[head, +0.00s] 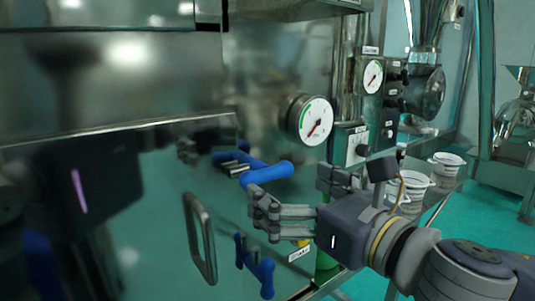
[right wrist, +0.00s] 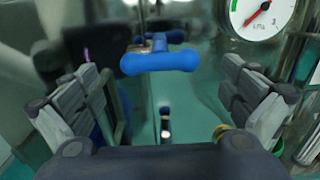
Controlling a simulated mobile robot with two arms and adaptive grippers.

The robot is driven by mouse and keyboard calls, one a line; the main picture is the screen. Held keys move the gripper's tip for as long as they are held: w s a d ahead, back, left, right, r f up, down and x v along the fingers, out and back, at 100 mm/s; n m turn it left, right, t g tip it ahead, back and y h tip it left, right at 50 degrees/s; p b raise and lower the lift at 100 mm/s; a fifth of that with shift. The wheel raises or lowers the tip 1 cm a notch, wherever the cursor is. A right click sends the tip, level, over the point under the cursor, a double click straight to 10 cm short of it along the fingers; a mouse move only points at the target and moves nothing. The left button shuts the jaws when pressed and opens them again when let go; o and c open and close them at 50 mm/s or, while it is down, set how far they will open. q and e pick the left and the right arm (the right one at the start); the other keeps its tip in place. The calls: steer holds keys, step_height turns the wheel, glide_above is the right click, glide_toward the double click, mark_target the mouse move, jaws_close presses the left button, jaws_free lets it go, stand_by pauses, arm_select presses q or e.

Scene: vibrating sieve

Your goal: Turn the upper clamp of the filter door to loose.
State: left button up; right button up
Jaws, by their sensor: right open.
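The upper clamp (head: 266,174) has a blue handle that sticks out from the steel filter door (head: 150,240). In the right wrist view, this blue handle (right wrist: 160,62) lies crosswise, between and beyond the fingers. My right gripper (head: 292,198) is open and empty, just in front of and below the upper clamp, with a visible gap to the handle. Its spread fingers also show in the right wrist view (right wrist: 160,88). A lower blue clamp (head: 263,276) sits below on the door edge. My left gripper is not in view.
A metal door handle (head: 200,238) stands left of the clamps. A round pressure gauge (head: 314,121) is above right of the upper clamp. Gauge and switch boxes (head: 372,77) and white-rimmed containers (head: 447,159) are farther right. The shiny steel shows dark reflections.

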mark_target(272, 177)
steer(key=p+x, duration=0.1)
steer(key=x, duration=0.5)
steer(key=c, duration=1)
